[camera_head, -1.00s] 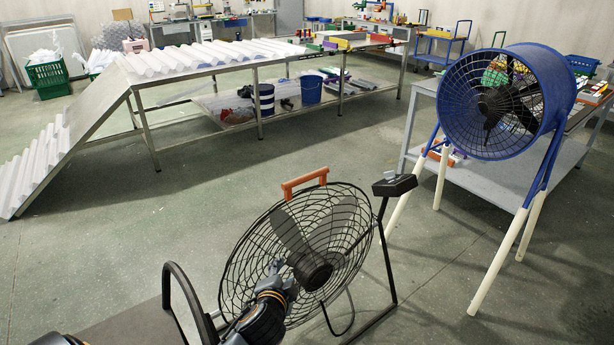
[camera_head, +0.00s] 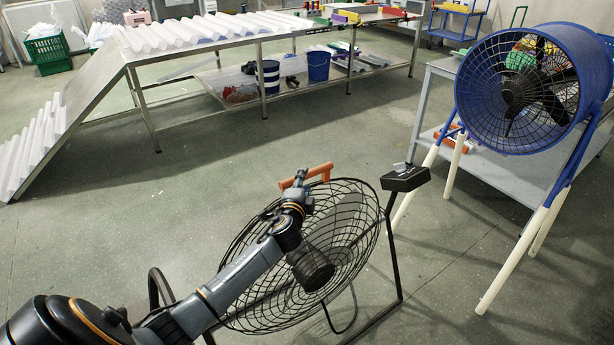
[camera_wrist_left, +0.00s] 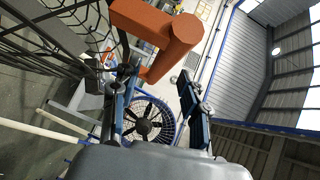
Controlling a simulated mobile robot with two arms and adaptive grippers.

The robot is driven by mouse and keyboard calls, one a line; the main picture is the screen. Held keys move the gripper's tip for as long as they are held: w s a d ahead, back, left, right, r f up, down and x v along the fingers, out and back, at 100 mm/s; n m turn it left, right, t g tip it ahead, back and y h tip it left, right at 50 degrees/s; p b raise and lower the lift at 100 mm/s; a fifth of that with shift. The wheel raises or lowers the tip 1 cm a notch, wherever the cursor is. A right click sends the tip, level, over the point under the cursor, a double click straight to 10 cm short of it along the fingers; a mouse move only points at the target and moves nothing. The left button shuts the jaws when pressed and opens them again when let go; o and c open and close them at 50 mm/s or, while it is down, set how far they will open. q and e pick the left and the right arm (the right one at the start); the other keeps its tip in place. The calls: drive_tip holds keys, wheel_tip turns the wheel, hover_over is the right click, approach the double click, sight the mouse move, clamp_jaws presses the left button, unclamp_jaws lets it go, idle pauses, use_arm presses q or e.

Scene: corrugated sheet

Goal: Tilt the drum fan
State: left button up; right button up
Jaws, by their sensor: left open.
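A black wire-cage fan (camera_head: 352,225) on a black tubular stand is in front of me, with an orange handle (camera_head: 306,176) on the top of its rim. My left gripper (camera_head: 300,192) is at the upper rim, just below the handle in the head view, and partly covers the cage. In the left wrist view my gripper's fingers (camera_wrist_left: 158,80) are apart and the orange handle (camera_wrist_left: 155,30) is close beyond their tips; I see nothing held. I cannot tell whether they touch it. A blue drum-shaped fan (camera_head: 520,90) stands at the right on white legs. My right gripper is not in view.
A small dark box (camera_head: 405,178) tops a post right of the black fan. A grey table (camera_head: 500,165) stands behind the blue fan. A long metal bench (camera_head: 215,62) with corrugated sheets is at the back left. The green floor between is clear.

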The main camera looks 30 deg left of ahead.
use_arm(q)
drive_tip(key=x, duration=0.3)
drive_tip(key=shift+w, duration=0.1)
drive_tip(key=shift+w+a+f, duration=0.1)
drive_tip(key=shift+w, duration=0.3)
drive_tip(key=shift+a, duration=0.1)
drive_tip(key=shift+c, duration=1.3)
clamp_jaws()
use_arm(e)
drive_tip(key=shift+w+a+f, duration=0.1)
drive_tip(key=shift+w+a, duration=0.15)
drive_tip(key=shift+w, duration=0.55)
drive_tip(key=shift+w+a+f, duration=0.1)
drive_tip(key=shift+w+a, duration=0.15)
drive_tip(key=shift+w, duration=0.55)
